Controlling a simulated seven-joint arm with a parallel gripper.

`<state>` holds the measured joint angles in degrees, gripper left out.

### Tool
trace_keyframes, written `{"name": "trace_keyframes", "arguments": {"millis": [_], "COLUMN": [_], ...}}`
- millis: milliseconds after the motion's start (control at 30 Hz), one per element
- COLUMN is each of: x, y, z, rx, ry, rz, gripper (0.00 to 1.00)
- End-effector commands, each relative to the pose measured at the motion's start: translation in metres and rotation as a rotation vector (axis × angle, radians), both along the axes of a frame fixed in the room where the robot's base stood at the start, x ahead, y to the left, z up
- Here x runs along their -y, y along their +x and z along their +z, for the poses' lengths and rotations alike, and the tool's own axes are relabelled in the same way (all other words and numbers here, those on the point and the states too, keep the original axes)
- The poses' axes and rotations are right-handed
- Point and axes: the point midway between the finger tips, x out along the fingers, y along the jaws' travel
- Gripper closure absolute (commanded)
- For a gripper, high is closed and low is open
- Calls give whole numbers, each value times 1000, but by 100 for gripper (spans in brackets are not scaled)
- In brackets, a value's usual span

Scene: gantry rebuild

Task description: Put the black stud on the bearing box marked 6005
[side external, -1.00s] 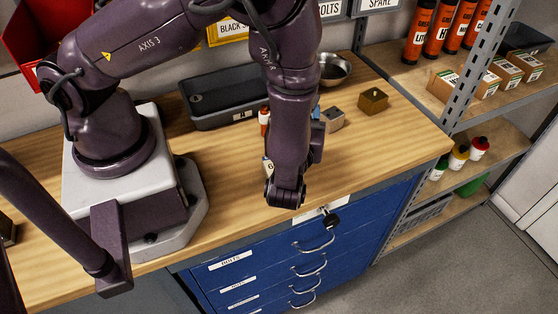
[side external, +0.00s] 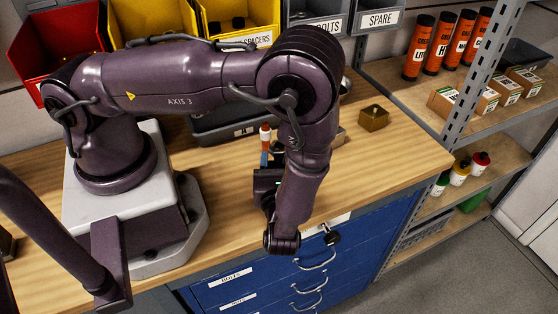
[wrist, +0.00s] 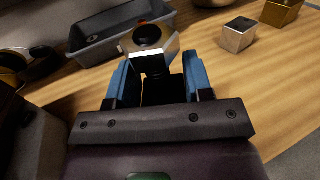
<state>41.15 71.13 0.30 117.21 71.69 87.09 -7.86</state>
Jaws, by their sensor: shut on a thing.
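In the wrist view my gripper (wrist: 160,88) has its blue fingers closed around a dark piece, which I take to be the black stud (wrist: 155,62). A pale, shiny hexagonal part with a dark round centre (wrist: 150,37) shows just beyond the fingertips; whether it belongs to the held piece is unclear. In the side view my gripper (side external: 264,160) is above the bench, left of my forearm, and what it holds is hard to make out. Small labelled cartons (side external: 444,103) stand on the upper right shelf; their markings are unreadable, so I cannot tell which is 6005.
An orange-and-white upright item (side external: 265,138) shows at my fingertips. A grey tray (wrist: 115,32) lies behind. A brass block (side external: 373,118) and a silver block (wrist: 238,34) sit on the bench. Orange tubes (side external: 420,48) and a metal post (side external: 485,72) flank the cartons. The bench's right end is clear.

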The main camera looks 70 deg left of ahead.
Motion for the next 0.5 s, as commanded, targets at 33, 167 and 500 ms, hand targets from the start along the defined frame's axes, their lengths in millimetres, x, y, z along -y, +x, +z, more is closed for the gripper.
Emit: {"name": "trace_keyframes", "arguments": {"millis": [33,167,500], "x": [0,0,0], "y": [0,0,0], "z": [0,1,-3], "rx": [2,2,-1], "ry": [2,1,0], "rz": [0,0,-1], "gripper": [91,91,28]}}
